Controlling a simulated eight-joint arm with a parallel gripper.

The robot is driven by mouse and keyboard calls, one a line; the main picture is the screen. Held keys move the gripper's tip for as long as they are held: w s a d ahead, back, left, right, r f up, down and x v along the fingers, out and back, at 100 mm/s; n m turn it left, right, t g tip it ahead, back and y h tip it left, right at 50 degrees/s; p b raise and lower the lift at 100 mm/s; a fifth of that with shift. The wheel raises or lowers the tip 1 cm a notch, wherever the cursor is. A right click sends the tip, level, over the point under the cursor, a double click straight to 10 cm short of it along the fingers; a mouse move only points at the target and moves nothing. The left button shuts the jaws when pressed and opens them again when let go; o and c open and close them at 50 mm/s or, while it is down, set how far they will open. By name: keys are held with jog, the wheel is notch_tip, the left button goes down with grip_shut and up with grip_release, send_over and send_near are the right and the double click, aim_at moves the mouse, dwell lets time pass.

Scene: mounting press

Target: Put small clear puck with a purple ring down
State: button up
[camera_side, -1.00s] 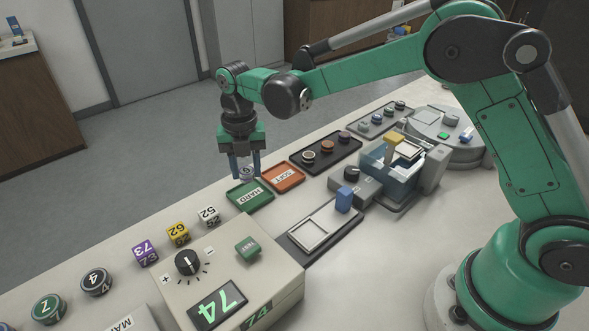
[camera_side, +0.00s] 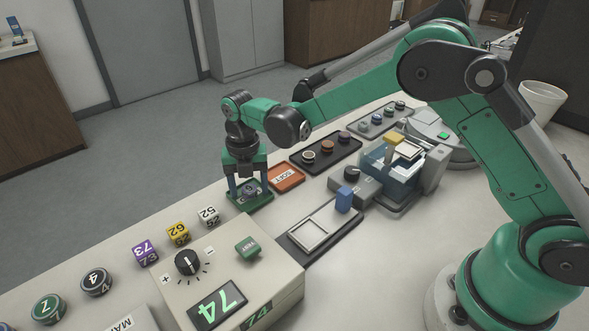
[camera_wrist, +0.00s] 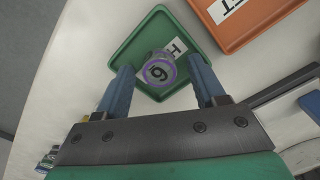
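The small clear puck with a purple ring (camera_wrist: 160,70) sits in the green tray labelled HARD, with a dark 9-like mark on its face; in the side view the puck (camera_side: 250,189) shows small between my fingers. The green tray (camera_wrist: 128,50) lies under my gripper (camera_wrist: 160,64); its edge also shows in the side view (camera_side: 240,204). My gripper (camera_side: 249,186) is open, pointing down, one finger on each side of the puck. The wrist view shows a gap between the puck and each finger. The puck covers part of the tray's label.
The orange tray (camera_side: 287,179) is just right of the green one. A dark tray with several pucks (camera_side: 325,153) lies behind it. Numbered cubes (camera_side: 178,233) and a control box with a dial (camera_side: 188,262) stand at front left. A press (camera_side: 400,170) stands at right.

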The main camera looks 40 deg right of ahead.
aim_at(249, 188)
jog(key=s+d+r+m+t, duration=0.15)
jog(key=r+m, duration=0.25)
jog(key=r, duration=0.4)
jog(key=s+d+r+m+t, duration=0.15)
jog(key=r+m, duration=0.25)
jog(key=r, duration=0.4)
jog(key=s+d+f+m+t, duration=0.1)
jog(key=s+d+m+t, duration=0.1)
jog(key=s+m, duration=0.4)
jog(key=s+d+f+m+t, duration=0.2)
jog(key=s+m, duration=0.4)
jog(key=m, duration=0.9)
jog(key=shift+s+d, duration=0.15)
jog(key=shift+d, duration=0.6)
